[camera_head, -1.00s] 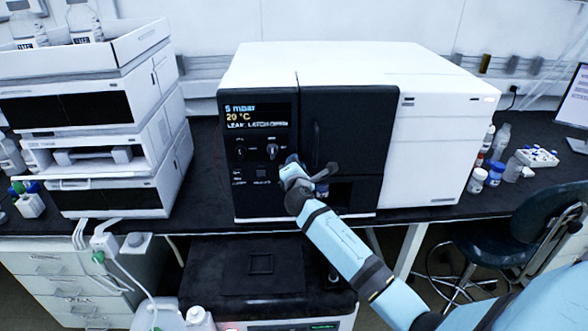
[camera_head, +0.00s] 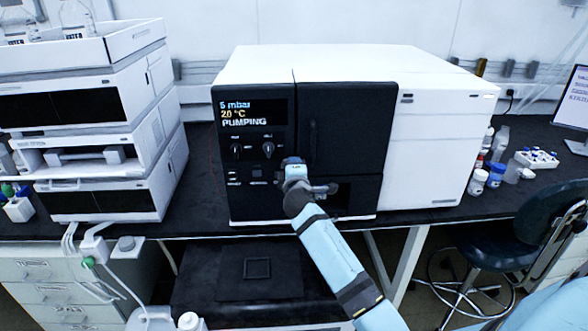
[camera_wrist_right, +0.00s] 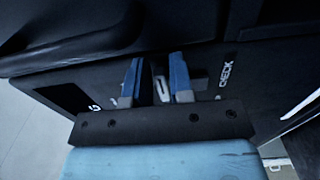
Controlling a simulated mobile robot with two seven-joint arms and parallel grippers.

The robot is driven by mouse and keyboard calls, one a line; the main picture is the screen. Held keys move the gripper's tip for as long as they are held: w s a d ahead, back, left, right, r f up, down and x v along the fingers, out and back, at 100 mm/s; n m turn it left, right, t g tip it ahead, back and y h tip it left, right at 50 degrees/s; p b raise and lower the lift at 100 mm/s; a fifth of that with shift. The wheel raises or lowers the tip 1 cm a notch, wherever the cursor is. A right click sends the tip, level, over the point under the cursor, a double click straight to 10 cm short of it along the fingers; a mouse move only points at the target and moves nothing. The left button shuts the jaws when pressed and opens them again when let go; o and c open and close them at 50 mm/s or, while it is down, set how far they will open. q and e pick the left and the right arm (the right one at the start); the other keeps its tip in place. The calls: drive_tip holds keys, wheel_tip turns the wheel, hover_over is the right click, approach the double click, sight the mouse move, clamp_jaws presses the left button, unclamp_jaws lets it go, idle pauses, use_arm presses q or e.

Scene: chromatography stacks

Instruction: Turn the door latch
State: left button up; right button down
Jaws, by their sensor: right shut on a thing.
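The instrument's dark door (camera_head: 350,115) is closed flush at the front of the white-topped cabinet. My right gripper (camera_head: 291,163) is at the door's lower left, beside the control panel (camera_head: 262,165). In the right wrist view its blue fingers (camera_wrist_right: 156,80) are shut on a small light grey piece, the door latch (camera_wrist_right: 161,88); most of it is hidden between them. The word CHECK is printed to the right of the fingers. The display (camera_head: 253,113) reads 5 mbar, 20 °C, PUMPING. My left gripper is not in view.
A stack of white modules (camera_head: 95,160) stands to the left. Bottles (camera_head: 495,175) and a vial rack (camera_head: 536,158) are on the bench at right, near a stool (camera_head: 510,235). A dark unit (camera_head: 245,275) sits below the bench. Bench between stack and cabinet is clear.

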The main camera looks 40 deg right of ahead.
idle(0.4)
drive_tip(key=c, duration=1.2)
unclamp_jaws()
drive_tip(key=shift+o, duration=0.2)
drive_tip(key=shift+a, duration=0.1)
drive_tip(key=v, duration=1.3)
drive_tip(key=shift+s, duration=0.4)
drive_tip(key=shift+a, duration=0.1)
